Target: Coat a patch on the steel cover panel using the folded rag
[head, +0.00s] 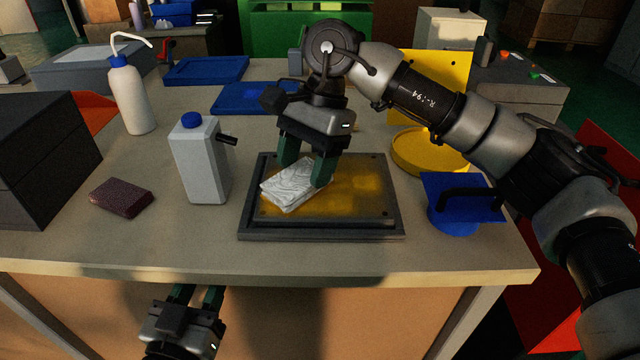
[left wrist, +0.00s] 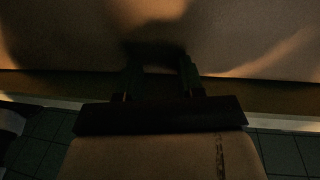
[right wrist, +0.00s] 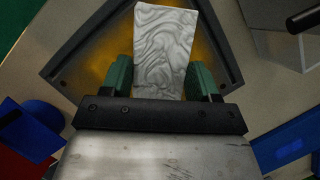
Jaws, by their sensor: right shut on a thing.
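The folded rag (head: 291,186) is white with grey wavy lines. My right gripper (head: 304,172) is shut on it, one finger on each side, over the left part of the panel. The rag also shows between the fingers in the right wrist view (right wrist: 165,50). The steel cover panel (head: 372,219) lies in a dark frame on the bench, with a yellow-brown film over much of its face. Whether the rag touches the panel is hard to tell. My left gripper (head: 196,296) is below the bench's front edge, its fingers apart and empty; the left wrist view is dark.
A grey jug with a blue cap (head: 201,165) stands just left of the panel. A maroon sponge-like block (head: 121,197) and a white squeeze bottle (head: 131,100) are farther left. A yellow round dish (head: 428,153) and a blue holder (head: 462,201) stand right of the panel.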

